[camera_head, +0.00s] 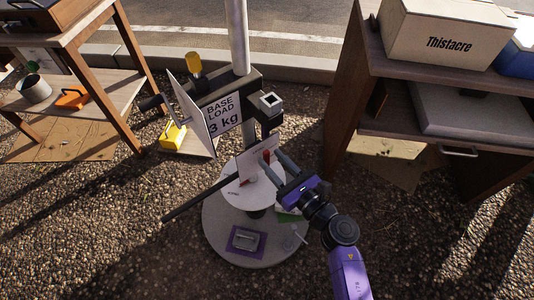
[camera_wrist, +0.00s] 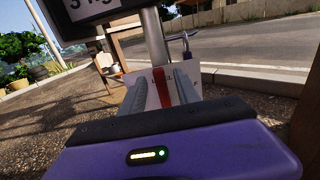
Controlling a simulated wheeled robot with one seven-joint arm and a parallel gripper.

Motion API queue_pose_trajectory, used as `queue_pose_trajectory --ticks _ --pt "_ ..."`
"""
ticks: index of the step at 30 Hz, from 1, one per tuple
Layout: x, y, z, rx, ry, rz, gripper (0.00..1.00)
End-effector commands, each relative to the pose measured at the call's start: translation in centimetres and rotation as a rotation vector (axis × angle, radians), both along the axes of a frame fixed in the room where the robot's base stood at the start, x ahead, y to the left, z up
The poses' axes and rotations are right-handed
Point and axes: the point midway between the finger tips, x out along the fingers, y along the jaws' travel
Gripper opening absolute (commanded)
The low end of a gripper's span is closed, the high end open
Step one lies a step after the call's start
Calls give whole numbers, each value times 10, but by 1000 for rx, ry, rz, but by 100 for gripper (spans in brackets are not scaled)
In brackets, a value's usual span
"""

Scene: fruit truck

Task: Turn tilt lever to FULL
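A red lever (camera_head: 266,156) stands at a white upright plate (camera_head: 246,163) above a round white disc (camera_head: 250,196) on the post. In the wrist view the red lever (camera_wrist: 161,88) shows between my two grey fingers. My gripper (camera_head: 270,160) reaches in from the lower right, its fingers pointing at the plate. My gripper (camera_wrist: 163,80) looks open, with a finger on each side of the lever and small gaps beside it. The lever's base and any FULL mark are hidden or too small to read.
A sign reading "BASE LOAD 3 kg" (camera_head: 222,112) hangs above left of the lever. A long black rod (camera_head: 202,197) sticks out left. Wooden stands flank the post, the right one holding a box marked Thistacre (camera_head: 440,35).

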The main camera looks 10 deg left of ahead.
Motion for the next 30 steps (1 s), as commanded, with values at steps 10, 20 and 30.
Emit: queue_pose_trajectory --ticks 10,20,30 --pt "24 23 -1 1 1 0 38" --pt "25 23 0 1 1 -1 24" --pt "25 23 0 1 1 -1 0"
